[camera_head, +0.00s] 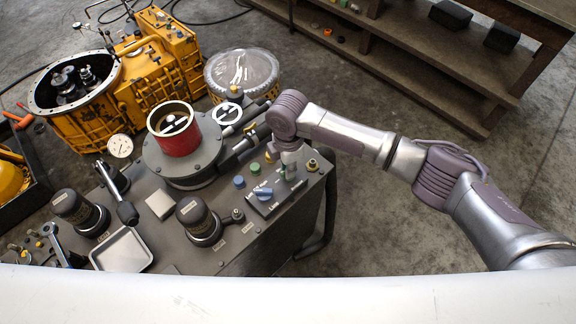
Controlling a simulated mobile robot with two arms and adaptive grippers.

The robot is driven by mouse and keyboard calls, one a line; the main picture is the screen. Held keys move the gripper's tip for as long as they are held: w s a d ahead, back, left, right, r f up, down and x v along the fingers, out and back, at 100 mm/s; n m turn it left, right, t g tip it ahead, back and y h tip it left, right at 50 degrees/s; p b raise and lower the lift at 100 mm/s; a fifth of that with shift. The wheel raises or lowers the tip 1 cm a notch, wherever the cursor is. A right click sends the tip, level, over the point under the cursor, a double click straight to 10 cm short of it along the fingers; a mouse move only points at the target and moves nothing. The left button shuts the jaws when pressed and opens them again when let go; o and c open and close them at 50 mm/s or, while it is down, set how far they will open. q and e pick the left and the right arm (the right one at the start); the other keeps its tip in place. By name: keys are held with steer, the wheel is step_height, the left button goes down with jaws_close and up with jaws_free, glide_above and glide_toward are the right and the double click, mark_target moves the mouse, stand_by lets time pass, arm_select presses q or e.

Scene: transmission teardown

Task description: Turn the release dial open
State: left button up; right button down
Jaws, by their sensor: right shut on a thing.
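A dark control plate (268,207) with pale markings sits at the right end of the grey workbench (240,245). A blue pointer knob (263,193) stands on its near part and is uncovered. My right gripper (289,172) comes down from above over the plate's far right part. It is shut on a small dial there, apparently the release dial, and its fingers hide nearly all of it. How far the dial is turned cannot be seen. My left gripper is not in view.
Green and blue buttons (239,181) and a brass fitting (312,164) sit close to the gripper. A red cylinder (180,138) on a round grey base stands left. Behind are a yellow transmission housing (95,105) and a clear-lidded drum (242,70). Floor to the right is open.

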steer(key=shift+r, duration=0.1)
steer(key=c, duration=1.2)
jaws_free()
step_height(320, 180, up, 12)
